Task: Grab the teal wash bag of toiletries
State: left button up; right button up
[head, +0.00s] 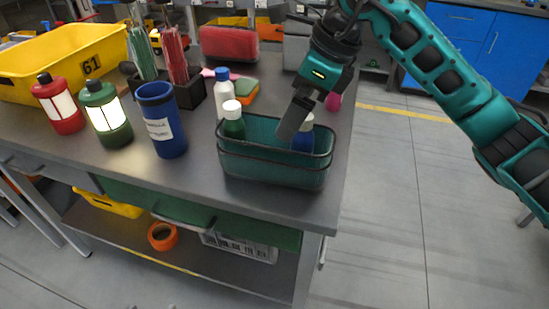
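The teal wash bag (270,173) is an open-topped, basket-like container at the right front corner of the grey workbench. A green bottle with a white cap (233,122) stands in its left end. A blue bottle with a white cap (303,138) stands in its right end. My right gripper (288,130) comes in from the upper right and points down over the bag's right half, beside the blue bottle. One dark flat finger shows clearly; the gap between the fingers is hidden, and contact with the bag cannot be told. My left gripper is out of view.
A white bottle with a blue cap (224,92) stands just behind the bag. Open floor (410,190) lies right of the workbench (200,190).

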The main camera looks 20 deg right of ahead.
aim_at(275, 153)
jog(key=a+x, duration=0.1)
jog(key=x, duration=0.5)
jog(key=shift+w+r, duration=0.2)
jog(key=shift+r, duration=0.1)
jog(key=c, duration=1.3)
